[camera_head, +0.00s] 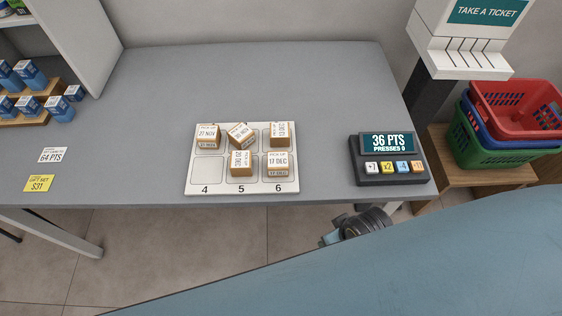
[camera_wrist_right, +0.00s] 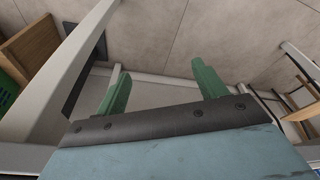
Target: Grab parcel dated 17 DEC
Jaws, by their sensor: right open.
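The parcel labelled 17 DEC (camera_head: 278,164) is a small tan box with a white label. It sits in the front right cell, above the number 6, of a white numbered tray (camera_head: 206,171) on the grey counter. Several similar parcels share the tray: 27 NOV (camera_head: 208,137) at back left, a tilted one (camera_head: 241,135) at back middle, one at back right (camera_head: 279,134), and one at front middle (camera_head: 241,163). My right gripper shows in the wrist view (camera_wrist_right: 162,82), its green fingers apart and empty, over the floor. My left gripper is not in view.
A dark points console (camera_head: 388,158) with coloured buttons stands right of the tray. A ticket dispenser (camera_head: 465,40) and stacked baskets (camera_head: 515,115) are at the right. Blue boxes (camera_head: 30,75) stand at the left. The counter (camera_head: 260,80) behind the tray is clear.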

